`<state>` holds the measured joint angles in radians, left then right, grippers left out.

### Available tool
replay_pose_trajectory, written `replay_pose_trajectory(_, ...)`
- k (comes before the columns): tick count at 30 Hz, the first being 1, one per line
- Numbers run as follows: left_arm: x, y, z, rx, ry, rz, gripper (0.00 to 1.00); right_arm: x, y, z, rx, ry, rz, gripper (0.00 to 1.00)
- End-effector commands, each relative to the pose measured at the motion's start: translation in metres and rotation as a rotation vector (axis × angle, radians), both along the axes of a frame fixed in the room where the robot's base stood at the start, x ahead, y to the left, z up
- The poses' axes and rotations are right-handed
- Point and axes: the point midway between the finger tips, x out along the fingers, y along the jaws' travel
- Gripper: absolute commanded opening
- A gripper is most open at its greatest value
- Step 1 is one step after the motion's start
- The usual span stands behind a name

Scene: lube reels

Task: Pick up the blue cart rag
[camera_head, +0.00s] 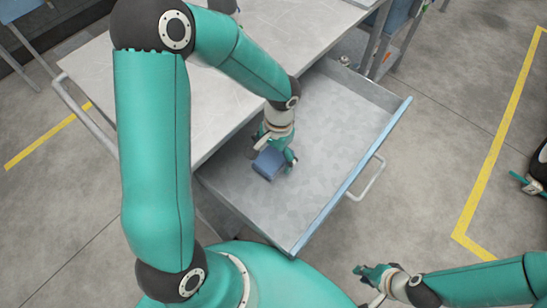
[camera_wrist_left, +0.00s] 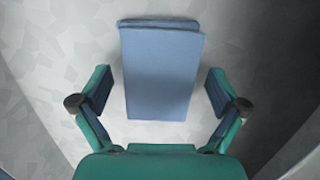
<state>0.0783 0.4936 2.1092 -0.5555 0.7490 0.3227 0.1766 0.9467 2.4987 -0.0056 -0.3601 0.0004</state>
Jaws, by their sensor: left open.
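The blue rag (camera_head: 268,164) is a folded, roughly rectangular cloth lying on the bare floor of the open drawer. My left gripper (camera_head: 276,158) is down inside the drawer, close over the rag, and partly hides it in the head view. In the left wrist view the rag (camera_wrist_left: 160,70) lies between the two spread fingers of my left gripper (camera_wrist_left: 158,88). A gap shows on each side, so the fingers do not touch it. My right gripper (camera_head: 370,276) is outside the drawer, at the lower right of the head view, too small to read clearly.
The grey drawer (camera_head: 340,115) has a blue front edge and a handle (camera_head: 367,180). Its floor to the right of the rag is clear. A grey worktop (camera_head: 85,70) extends above and left of the drawer. Yellow lines (camera_head: 492,150) mark the open floor at right.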

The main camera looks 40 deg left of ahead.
Motion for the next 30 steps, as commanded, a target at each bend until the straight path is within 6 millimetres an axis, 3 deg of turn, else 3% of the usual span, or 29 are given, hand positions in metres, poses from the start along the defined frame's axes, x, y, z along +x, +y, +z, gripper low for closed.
replay_pose_trajectory(5,-0.0001,0.0001,-0.0002,0.000,0.000,0.000,0.98,0.0000,0.0000,0.0000,0.000,0.000,0.000,0.22)
replay_pose_trajectory(17,0.0000,0.0000,0.0001,0.000,0.000,0.000,0.34,-0.0001,0.0000,0.0000,0.000,0.000,0.000,0.22)
replay_pose_trajectory(30,0.0005,0.0000,0.0088,0.001,0.000,-0.001,0.34,0.0000,0.0000,0.0006,0.000,0.000,0.000,0.22)
